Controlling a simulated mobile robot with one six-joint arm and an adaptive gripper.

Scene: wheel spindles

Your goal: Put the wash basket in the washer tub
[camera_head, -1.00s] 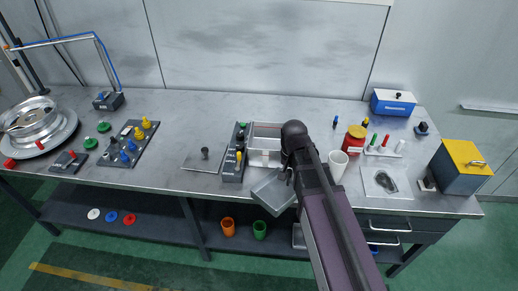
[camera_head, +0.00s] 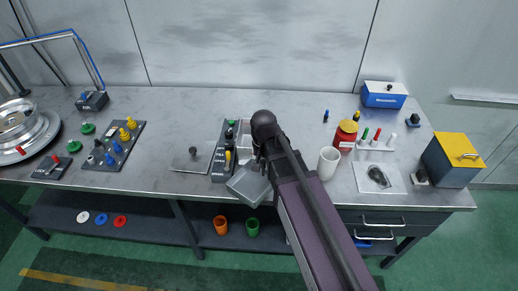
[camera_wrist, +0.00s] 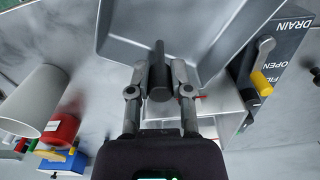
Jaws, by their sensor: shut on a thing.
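The wash basket (camera_head: 248,186) is a grey open tray. It hangs tilted at the bench's front edge, just in front of the washer tub, and fills the top of the wrist view (camera_wrist: 215,22). My gripper (camera_wrist: 158,75) is shut on the basket's dark handle; it also shows in the head view (camera_head: 263,163). The washer tub (camera_head: 244,129) is a pale box beside the control panel, largely hidden by my arm. Part of it shows below the basket in the wrist view (camera_wrist: 205,105). The basket is outside the tub.
The control panel (camera_head: 222,160) with a yellow lever stands left of the tub. A white cup (camera_head: 328,163) and a red jar (camera_head: 345,136) stand close to the right of my arm. A plate with a knob (camera_head: 193,162) lies left of the panel. Bare bench lies behind.

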